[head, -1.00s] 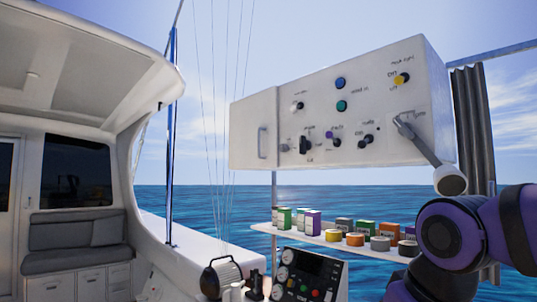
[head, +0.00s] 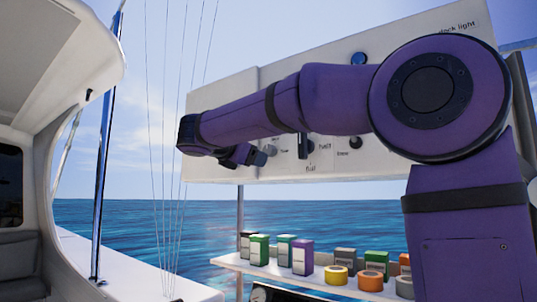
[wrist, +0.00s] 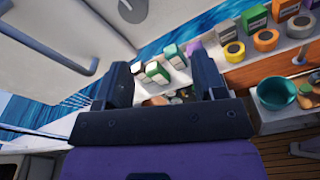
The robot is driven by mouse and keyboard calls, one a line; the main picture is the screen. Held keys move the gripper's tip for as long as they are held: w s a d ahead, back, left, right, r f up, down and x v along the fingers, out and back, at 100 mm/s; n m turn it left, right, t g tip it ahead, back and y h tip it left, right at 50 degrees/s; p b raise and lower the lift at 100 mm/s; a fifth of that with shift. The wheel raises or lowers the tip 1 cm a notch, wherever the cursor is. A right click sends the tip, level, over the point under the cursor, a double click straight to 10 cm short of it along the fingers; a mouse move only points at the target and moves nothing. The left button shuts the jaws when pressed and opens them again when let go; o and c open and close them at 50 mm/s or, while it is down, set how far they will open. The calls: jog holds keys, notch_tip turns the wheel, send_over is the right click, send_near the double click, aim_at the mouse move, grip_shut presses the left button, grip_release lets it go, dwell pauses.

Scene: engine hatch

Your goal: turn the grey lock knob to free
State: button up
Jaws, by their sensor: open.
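The grey lock knob (wrist: 132,10) is at the top edge of the wrist view, just right of the seam beside the hatch door; its setting cannot be read. In the head view a small grey shape (head: 283,142) beside the fuel knob may be the same knob, partly covered by my arm. My gripper (wrist: 163,85) is open and empty, its two dark fingers apart and clear of the panel. In the head view my gripper (head: 252,155) hangs in front of the lower left part of the white panel box (head: 220,100).
The hatch door has a bar handle (wrist: 55,40), left of the knob. A black fuel knob (head: 307,146) is to the right. Below is a shelf (head: 270,270) with boxes and tape rolls. A teal bucket (wrist: 277,93) stands lower right.

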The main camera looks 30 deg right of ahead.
aim_at(269, 152)
jog(key=shift+n+h, duration=0.4)
jog(key=shift+h, duration=0.3)
jog(key=w+d, duration=0.1)
jog(key=d, duration=0.2)
jog(key=w+d+r, duration=0.1)
jog(key=w+d, duration=0.1)
jog(key=d, duration=0.1)
jog(key=w+d+r, duration=0.1)
jog(key=w+d, duration=0.1)
jog(key=d, duration=0.1)
jog(key=shift+w+d+r, duration=0.15)
jog(key=shift+w+d, duration=0.05)
jog(key=shift+d, duration=0.05)
jog(key=c, duration=0.9)
